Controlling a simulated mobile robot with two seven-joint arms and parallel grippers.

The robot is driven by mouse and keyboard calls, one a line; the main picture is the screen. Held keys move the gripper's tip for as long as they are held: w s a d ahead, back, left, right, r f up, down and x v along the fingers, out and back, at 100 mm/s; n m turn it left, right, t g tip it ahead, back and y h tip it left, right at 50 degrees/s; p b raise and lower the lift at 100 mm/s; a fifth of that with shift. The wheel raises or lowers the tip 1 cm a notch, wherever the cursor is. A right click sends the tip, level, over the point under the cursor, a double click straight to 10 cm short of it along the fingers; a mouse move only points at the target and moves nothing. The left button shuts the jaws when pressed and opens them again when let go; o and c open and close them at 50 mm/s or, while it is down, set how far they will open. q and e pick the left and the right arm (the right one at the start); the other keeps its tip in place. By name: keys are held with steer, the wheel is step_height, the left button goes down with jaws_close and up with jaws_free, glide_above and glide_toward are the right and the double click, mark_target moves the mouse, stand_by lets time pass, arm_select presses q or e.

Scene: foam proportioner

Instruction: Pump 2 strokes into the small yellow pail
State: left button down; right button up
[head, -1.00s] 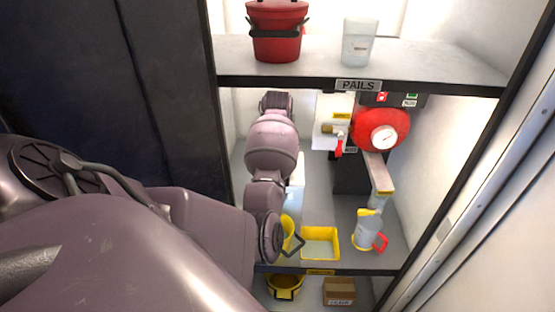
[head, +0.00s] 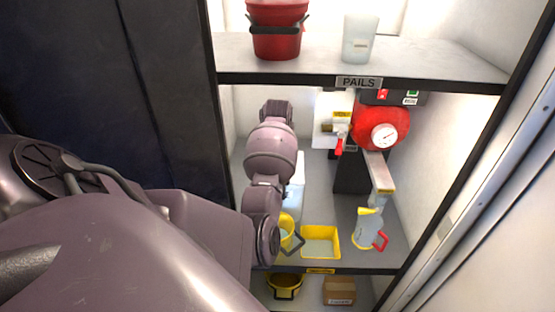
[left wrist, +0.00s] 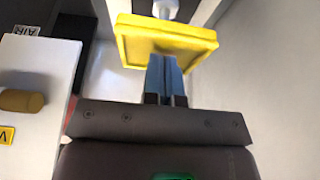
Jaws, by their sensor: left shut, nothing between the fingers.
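A small yellow pail (head: 287,228) with a dark handle stands on the middle shelf, partly hidden behind my left arm. The red proportioner tank (head: 378,127) with a white gauge is at the back right. Below it a pale arm (head: 380,172) with a yellow end juts forward above a clear jug (head: 369,229). My left gripper's fingers are hidden in the head view. In the left wrist view my left gripper (left wrist: 164,62) is shut and empty. Its blue fingertips reach a yellow plate (left wrist: 165,42) with a pale round stem; I cannot tell whether they touch. My right gripper is not in view.
A yellow tray (head: 320,241) lies between pail and jug. A brass valve (head: 328,128) with a red lever is left of the tank. A red pail (head: 276,30) and white cup (head: 360,40) stand above. Another yellow pail (head: 284,287) and a carton (head: 339,291) are below.

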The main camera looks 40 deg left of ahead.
arm_select(q)
steer(key=shift+f+b, duration=0.35)
steer(key=shift+f, duration=1.25)
steer(key=shift+r, duration=0.15)
steer(key=shift+r+p, duration=0.7)
steer(key=shift+r, duration=2.35)
steer(key=shift+r, duration=2)
